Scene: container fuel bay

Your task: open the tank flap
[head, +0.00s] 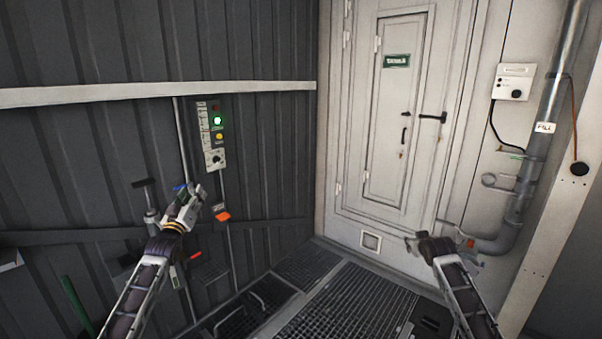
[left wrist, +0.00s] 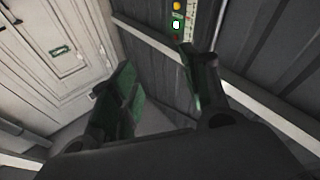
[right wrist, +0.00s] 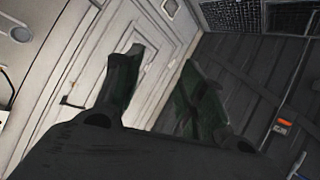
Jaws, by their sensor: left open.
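The tank flap (head: 385,150) is a tall white panel with a green sign (head: 396,61) and a small black handle (head: 405,134), set within a larger white door. It looks closed. A longer black lever (head: 432,117) sits on its right. The sign also shows in the left wrist view (left wrist: 62,51). My left gripper (head: 192,200) is open and empty in front of the dark wall, well left of the flap. My right gripper (head: 430,240) is in front of the door's lower right, below the handles; its fingers (right wrist: 163,70) stand apart with nothing between them.
A control panel (head: 214,135) with a lit green lamp and a knob is on the dark corrugated wall (head: 120,170). A grey box (head: 514,82) and a vertical pipe (head: 545,110) stand right of the door. Metal grating (head: 345,305) covers the floor.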

